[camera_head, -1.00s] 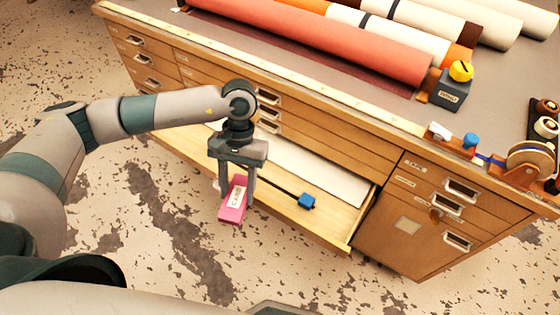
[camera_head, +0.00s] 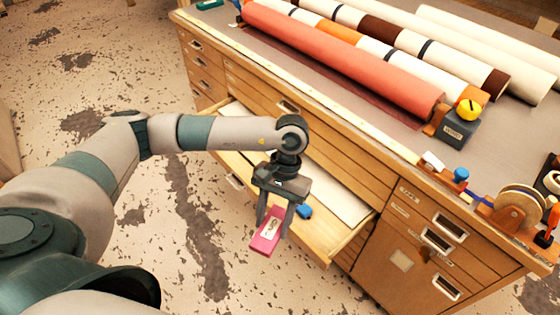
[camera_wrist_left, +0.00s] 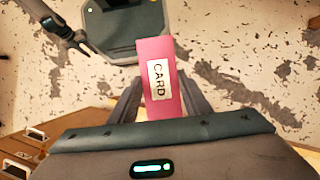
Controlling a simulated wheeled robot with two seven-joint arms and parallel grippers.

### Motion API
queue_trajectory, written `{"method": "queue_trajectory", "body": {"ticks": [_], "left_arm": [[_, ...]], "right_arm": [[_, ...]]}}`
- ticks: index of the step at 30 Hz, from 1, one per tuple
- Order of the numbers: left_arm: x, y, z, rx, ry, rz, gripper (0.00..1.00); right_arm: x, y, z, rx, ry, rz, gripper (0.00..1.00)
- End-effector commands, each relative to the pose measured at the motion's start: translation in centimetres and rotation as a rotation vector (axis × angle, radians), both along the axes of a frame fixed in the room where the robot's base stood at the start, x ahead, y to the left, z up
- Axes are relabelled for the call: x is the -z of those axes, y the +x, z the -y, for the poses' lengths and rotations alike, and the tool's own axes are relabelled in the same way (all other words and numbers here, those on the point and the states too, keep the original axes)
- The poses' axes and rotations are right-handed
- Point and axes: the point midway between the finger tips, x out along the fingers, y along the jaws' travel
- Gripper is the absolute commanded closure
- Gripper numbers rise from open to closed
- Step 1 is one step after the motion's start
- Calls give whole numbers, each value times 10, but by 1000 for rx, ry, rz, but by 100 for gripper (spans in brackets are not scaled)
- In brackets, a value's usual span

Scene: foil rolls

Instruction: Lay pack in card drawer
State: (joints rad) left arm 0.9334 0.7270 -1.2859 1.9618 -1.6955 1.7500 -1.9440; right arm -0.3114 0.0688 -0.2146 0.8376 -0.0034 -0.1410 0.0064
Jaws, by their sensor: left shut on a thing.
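The pink pack (camera_head: 266,232) has a white label; in the left wrist view the pack (camera_wrist_left: 158,80) reads CARD. My left gripper (camera_head: 272,215) points down and is shut on the pack, holding it tilted near the front edge of the open drawer. The open drawer (camera_head: 322,240) is a light wooden one pulled out from the cabinet, with white sheets (camera_head: 337,198) inside. A small blue object (camera_head: 304,211) shows in the drawer just right of the gripper. My left arm hides part of the drawer.
The cabinet (camera_head: 390,262) has shut drawers and a door to the right. On its top lie a red roll (camera_head: 345,65), several other rolls, a grey block with a yellow knob (camera_head: 463,122) and a tape dispenser (camera_head: 515,207). The floor in front is clear.

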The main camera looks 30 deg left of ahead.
Motion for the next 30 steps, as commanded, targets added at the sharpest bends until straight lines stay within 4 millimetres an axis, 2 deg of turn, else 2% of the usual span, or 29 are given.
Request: {"method": "queue_trajectory", "body": {"ticks": [5, 9, 14, 20, 30], "left_arm": [[0, 0, 0, 0, 0, 0, 82], [1, 1, -1, -11, 0, 0, 82], [6, 7, -5, -111, -1, 0, 82], [19, 26, -20, -440, 1, -2, 82], [37, 66, -57, -1231, -1, 1, 82]], "right_arm": [[0, -1, -2, 0, 2, -1, 69], [4, -17, 0, 0, -1, -23, 69], [5, -9, 0, 2, -2, -22, 69], [6, 10, -2, 7, -5, -27, 69], [-5, 42, -4, 18, -12, -47, 69]]}}
